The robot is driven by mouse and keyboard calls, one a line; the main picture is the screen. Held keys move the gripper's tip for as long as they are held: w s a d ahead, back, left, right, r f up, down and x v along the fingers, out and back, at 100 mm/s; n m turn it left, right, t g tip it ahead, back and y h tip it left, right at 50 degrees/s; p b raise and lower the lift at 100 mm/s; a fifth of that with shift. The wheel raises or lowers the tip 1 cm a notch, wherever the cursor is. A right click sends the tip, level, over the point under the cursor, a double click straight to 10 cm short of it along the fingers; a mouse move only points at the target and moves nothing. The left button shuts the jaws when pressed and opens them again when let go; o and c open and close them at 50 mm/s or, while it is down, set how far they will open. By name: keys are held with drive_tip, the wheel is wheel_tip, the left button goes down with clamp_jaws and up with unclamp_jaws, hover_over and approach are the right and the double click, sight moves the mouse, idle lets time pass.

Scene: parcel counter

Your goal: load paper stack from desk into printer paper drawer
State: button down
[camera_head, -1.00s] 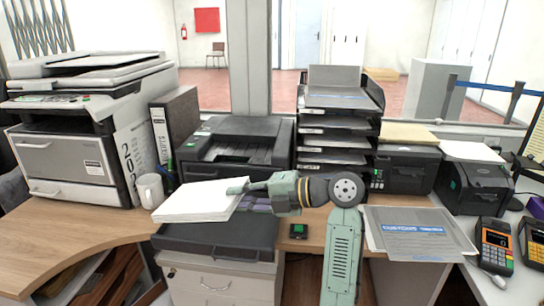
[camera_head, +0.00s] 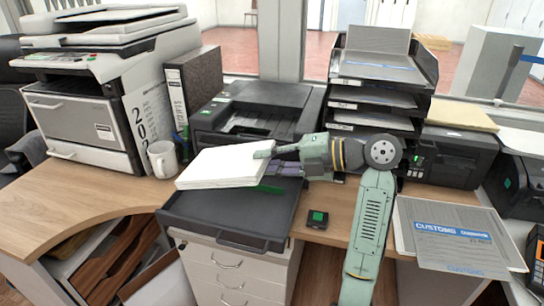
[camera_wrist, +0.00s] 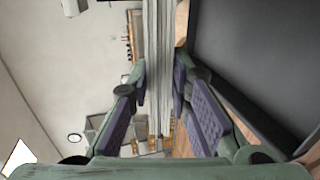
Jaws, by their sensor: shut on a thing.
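A thick white paper stack (camera_head: 222,166) is held tilted above the pulled-out dark paper drawer (camera_head: 232,224) of the black printer (camera_head: 262,108). My gripper (camera_head: 270,152) is shut on the stack's right end, with a gap between stack and drawer. In the wrist view the stack (camera_wrist: 158,60) shows edge-on as a grey-white band between my fingers (camera_wrist: 158,100). A dark flat surface, probably the drawer (camera_wrist: 255,55), fills the right of that view. The drawer's far part is partly hidden by the stack and my gripper.
A white mug (camera_head: 162,158) and a binder (camera_head: 195,85) stand left of the printer. A tray tower (camera_head: 375,85) stands right of it. A small black device (camera_head: 317,219) lies right of the drawer. The left desk (camera_head: 85,195) is largely clear.

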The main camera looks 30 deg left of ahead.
drive_tip(key=a+f+b, duration=0.1)
drive_tip(key=f+b, duration=0.1)
drive_tip(key=f, duration=0.1)
drive_tip(key=a+f+b, duration=0.1)
drive_tip(key=f+b, duration=0.1)
drive_tip(key=f, duration=0.1)
drive_tip(key=a+f+b, duration=0.1)
drive_tip(key=f+b, duration=0.1)
drive_tip(key=f, duration=0.1)
drive_tip(key=shift+s+a+f+b, duration=0.25)
drive_tip(key=shift+s+a+b, duration=0.05)
drive_tip(key=shift+s+a, duration=0.1)
idle(0.4)
drive_tip(key=c, duration=1.4)
unclamp_jaws()
drive_tip(key=shift+f, duration=0.1)
drive_tip(key=shift+d, duration=0.1)
drive_tip(key=shift+b+v, duration=0.55)
drive_tip(key=shift+v, duration=2.9)
drive_tip(key=shift+r, duration=0.2)
